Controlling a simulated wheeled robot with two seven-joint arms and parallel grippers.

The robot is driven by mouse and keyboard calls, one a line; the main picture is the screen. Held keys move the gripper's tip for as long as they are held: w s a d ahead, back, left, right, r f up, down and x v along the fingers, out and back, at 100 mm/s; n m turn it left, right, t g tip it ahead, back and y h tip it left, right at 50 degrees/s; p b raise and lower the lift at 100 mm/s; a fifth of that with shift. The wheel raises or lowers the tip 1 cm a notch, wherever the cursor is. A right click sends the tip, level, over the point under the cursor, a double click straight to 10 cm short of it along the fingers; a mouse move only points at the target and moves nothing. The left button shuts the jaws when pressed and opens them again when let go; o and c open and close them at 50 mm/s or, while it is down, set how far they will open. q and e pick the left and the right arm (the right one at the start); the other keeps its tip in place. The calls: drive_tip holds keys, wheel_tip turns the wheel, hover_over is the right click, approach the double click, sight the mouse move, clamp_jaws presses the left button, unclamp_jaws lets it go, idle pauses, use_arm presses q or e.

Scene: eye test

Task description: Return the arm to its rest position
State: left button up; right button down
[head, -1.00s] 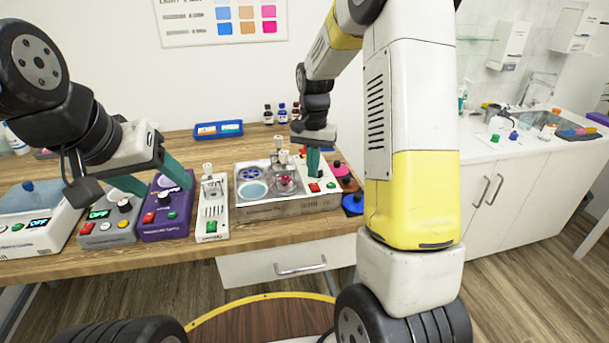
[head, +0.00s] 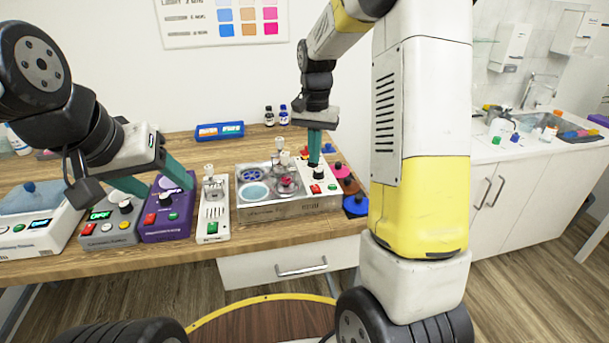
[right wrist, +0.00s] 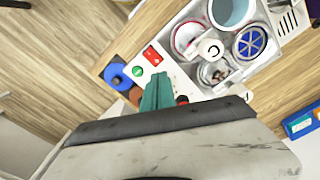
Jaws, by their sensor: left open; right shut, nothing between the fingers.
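My right gripper (head: 314,160) is shut and empty. It points down above the right end of a steel tray device (head: 290,209), near its black knob (head: 319,173). In the right wrist view its green fingers (right wrist: 157,92) are together, beside the device's red and green buttons (right wrist: 147,62). My left gripper (head: 156,180) is open, with its green fingers apart, over the grey box (head: 100,237) and the purple box (head: 165,228) at the left of the table. Whether its fingers touch the boxes cannot be told.
A white narrow device (head: 213,226) stands left of the tray device. Coloured discs with knobs, one blue (head: 356,206), lie at its right. A blue case (head: 219,131) and small bottles (head: 283,115) are at the back. A sink counter (head: 500,150) is at the right.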

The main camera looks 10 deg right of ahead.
drive_tip(key=s+a+r+n+t+y, duration=0.1)
drive_tip(key=s+r+n+t, duration=0.2)
drive_tip(key=s, duration=0.9)
drive_tip(key=s+a+r+n+t+y, duration=0.1)
drive_tip(key=s+r+n+t, duration=0.2)
drive_tip(key=s+r, duration=0.5)
drive_tip(key=s, duration=0.4)
drive_tip(key=shift+s+r, duration=0.15)
drive_tip(key=shift+a, duration=0.1)
